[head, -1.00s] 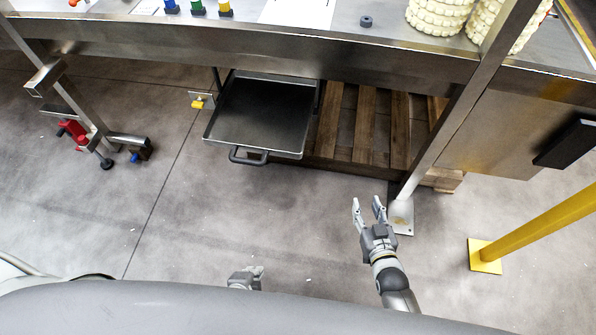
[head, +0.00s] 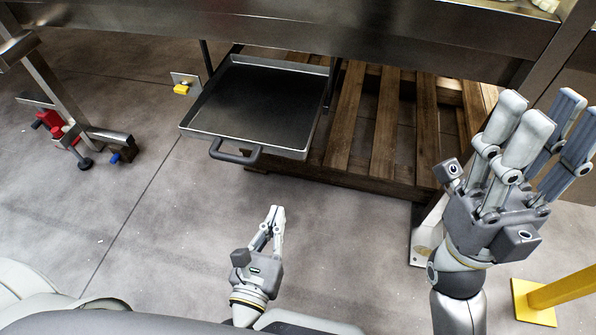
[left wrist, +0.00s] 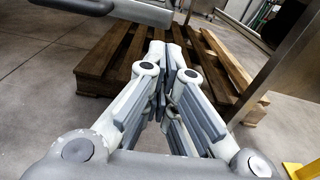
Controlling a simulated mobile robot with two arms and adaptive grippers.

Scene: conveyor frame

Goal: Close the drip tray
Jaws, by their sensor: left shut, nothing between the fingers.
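The drip tray (head: 262,99) is a dark, shallow metal pan with a light rim, pulled out from under the conveyor frame. Its dark handle (head: 234,157) sticks out at the front. In the left wrist view the handle (left wrist: 75,4) shows at the top left, partly cut off. My left gripper (head: 276,210) is shut and empty, in front of the tray and a little right of the handle, not touching it. My right gripper (head: 545,115) is raised at the right, open and empty, well away from the tray.
A wooden pallet (head: 388,125) lies right of the tray. The frame's steel beam (head: 300,35) runs above it. A steel leg with red clamps (head: 62,134) stands at the left, and a yellow post (head: 565,290) at the lower right. The floor before the tray is clear.

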